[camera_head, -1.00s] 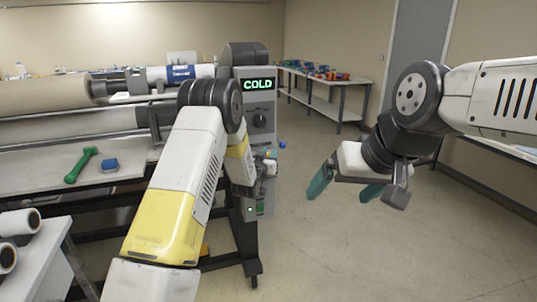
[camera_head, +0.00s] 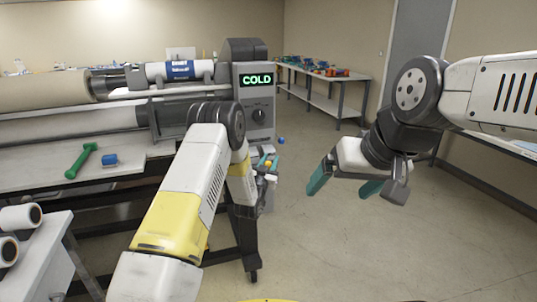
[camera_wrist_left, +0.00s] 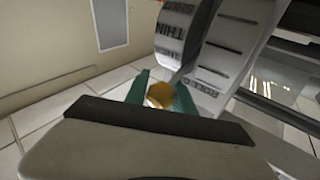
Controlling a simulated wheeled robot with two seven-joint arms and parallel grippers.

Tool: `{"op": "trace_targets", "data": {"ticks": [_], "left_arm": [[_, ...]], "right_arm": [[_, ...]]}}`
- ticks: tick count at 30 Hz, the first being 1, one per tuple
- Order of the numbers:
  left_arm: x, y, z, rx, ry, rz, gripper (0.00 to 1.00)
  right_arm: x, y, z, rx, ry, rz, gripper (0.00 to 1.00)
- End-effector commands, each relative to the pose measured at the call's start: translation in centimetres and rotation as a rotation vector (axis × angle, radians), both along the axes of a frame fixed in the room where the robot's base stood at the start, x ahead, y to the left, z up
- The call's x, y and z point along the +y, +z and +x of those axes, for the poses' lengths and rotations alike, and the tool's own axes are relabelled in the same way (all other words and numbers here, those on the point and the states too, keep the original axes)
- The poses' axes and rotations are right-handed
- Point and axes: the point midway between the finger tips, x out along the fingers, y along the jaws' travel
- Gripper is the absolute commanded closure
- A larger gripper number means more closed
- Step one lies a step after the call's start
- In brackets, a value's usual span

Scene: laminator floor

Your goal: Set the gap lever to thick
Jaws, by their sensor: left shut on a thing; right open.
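The gap lever's yellow knob (camera_wrist_left: 160,94) sits between the teal fingertips of my left gripper (camera_wrist_left: 160,100) in the left wrist view. The gripper is shut on it. My own arm and wrist hide most of the lever and scale there. My right gripper (camera_head: 344,183) is open and empty over the floor, apart from everything.
The panel reads "COLD" (camera_head: 257,79) above a black dial (camera_head: 259,115). A small blue knob (camera_head: 281,141) sticks out near my left gripper. A green tool (camera_head: 82,161) and a blue block (camera_head: 109,160) lie on the laminator's table. The floor (camera_head: 330,240) to the right is clear.

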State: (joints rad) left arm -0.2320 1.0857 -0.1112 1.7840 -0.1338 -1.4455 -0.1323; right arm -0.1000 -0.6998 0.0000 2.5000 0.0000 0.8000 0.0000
Motion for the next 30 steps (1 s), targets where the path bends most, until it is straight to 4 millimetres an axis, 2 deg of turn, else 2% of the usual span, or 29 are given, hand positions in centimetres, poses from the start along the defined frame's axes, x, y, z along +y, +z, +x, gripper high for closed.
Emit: {"op": "trace_targets", "data": {"ticks": [8,9,12,23,30], "left_arm": [[-0.3,-0.4,-0.3,0.007,-0.007,-0.001,1.0],[-0.3,-0.4,-0.3,0.007,-0.007,-0.001,0.64],[-0.3,-0.3,-0.2,0.007,-0.006,-0.001,0.48],[-0.1,-0.3,-0.5,0.006,-0.004,-0.001,0.48],[1.0,-1.1,-4.0,0.01,-0.005,-0.001,0.48]], "right_arm": [[0.0,0.0,0.0,0.0,0.0,0.0,0.09],[0.0,0.0,0.0,0.0,0.0,0.0,0.09],[0.0,0.0,0.0,0.0,0.0,0.0,0.09],[0.0,0.0,0.0,0.0,0.0,0.0,0.09],[0.0,0.0,0.0,0.0,0.0,0.0,0.09]]}}
